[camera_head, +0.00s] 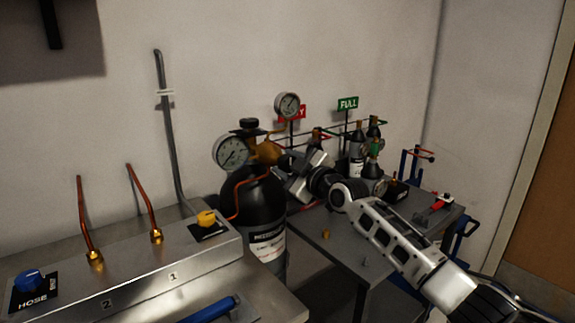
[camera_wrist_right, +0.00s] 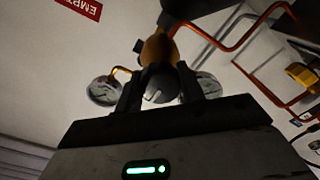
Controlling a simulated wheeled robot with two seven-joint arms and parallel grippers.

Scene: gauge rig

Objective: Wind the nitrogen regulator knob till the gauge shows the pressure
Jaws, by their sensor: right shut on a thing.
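The black gas cylinder (camera_head: 252,205) with a white label stands left of the middle. Its brass regulator (camera_head: 266,151) carries a large round white gauge (camera_head: 230,153) on the left and a second gauge (camera_head: 287,105) above and behind. The large dial's needle is dark; its reading is too small to tell. My right gripper (camera_head: 285,165) reaches in from the right at the regulator. In the right wrist view its two dark fingers are shut on the regulator knob (camera_wrist_right: 158,86), a dark round piece in front of the brass body (camera_wrist_right: 158,50). My left gripper is not in view.
A metal panel (camera_head: 120,268) with a yellow knob (camera_head: 206,218), a blue knob (camera_head: 30,280) and copper pipes is at the left. A grey table (camera_head: 345,245) behind my right arm holds small cylinders (camera_head: 357,155). A green FULL sign (camera_head: 348,104) stands there.

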